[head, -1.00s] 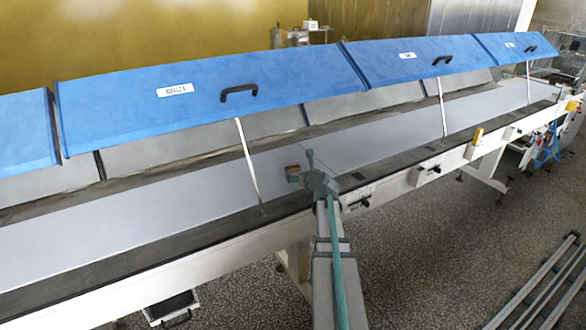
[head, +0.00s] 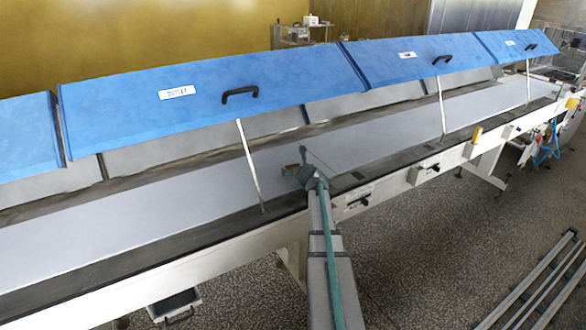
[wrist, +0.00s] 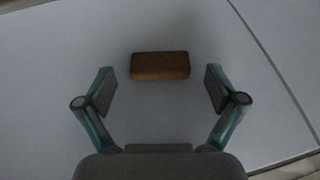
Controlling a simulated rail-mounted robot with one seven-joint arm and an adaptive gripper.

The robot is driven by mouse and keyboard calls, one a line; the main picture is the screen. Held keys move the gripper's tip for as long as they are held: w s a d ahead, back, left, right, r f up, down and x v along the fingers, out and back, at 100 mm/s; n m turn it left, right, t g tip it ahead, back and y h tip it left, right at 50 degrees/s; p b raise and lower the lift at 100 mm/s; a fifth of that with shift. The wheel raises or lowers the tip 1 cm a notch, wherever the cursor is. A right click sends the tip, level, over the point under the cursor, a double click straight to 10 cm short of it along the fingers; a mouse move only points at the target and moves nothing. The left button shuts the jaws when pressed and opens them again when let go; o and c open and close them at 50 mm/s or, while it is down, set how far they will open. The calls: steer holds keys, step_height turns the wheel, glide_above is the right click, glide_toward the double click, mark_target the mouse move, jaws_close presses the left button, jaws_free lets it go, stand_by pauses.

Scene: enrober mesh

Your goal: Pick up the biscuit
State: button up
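The biscuit (wrist: 160,65) is a brown, rounded oblong lying flat on the pale belt (wrist: 60,120), crosswise in the upper middle of the wrist view. My gripper (wrist: 160,88) is open, with one finger to each side of the biscuit. Clear gaps show between the fingers and the biscuit's ends, and the biscuit sits mostly ahead of the fingertips. I cannot tell the height left above the belt. In the head view, my gripper (head: 302,164) is small over the belt (head: 215,188), and it mostly hides the biscuit.
Raised blue covers (head: 200,95) with black handles run along the far side of the belt. A thin metal strut (head: 249,165) stands left of my gripper. A dark seam line (wrist: 268,60) crosses the belt on the right. The belt around the biscuit is clear.

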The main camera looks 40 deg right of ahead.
steer(key=c, duration=0.9)
